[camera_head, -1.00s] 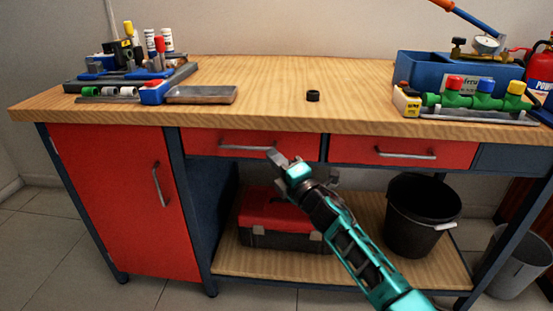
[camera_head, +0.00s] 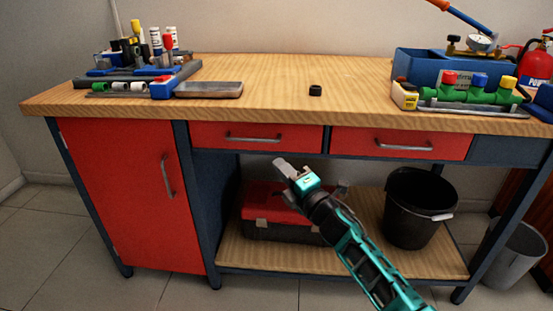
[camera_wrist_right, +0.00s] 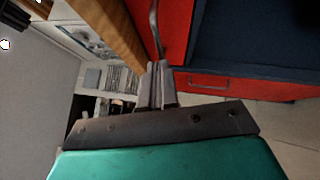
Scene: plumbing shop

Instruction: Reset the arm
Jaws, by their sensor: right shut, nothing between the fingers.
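My right gripper (camera_head: 283,165) is in front of the workbench, below the tabletop edge and just under the left drawer front. In the right wrist view its fingers (camera_wrist_right: 157,75) are together with nothing between them. The right arm comes in from the lower right in the head view. My left gripper is not in either view.
The wooden workbench (camera_head: 270,75) has red drawers (camera_head: 258,139) and a red cabinet door (camera_head: 120,190). A small black ring (camera_head: 315,90) lies on top. A red toolbox (camera_head: 265,205) and black bucket (camera_head: 415,205) stand on the lower shelf. The tabletop's middle is mostly clear.

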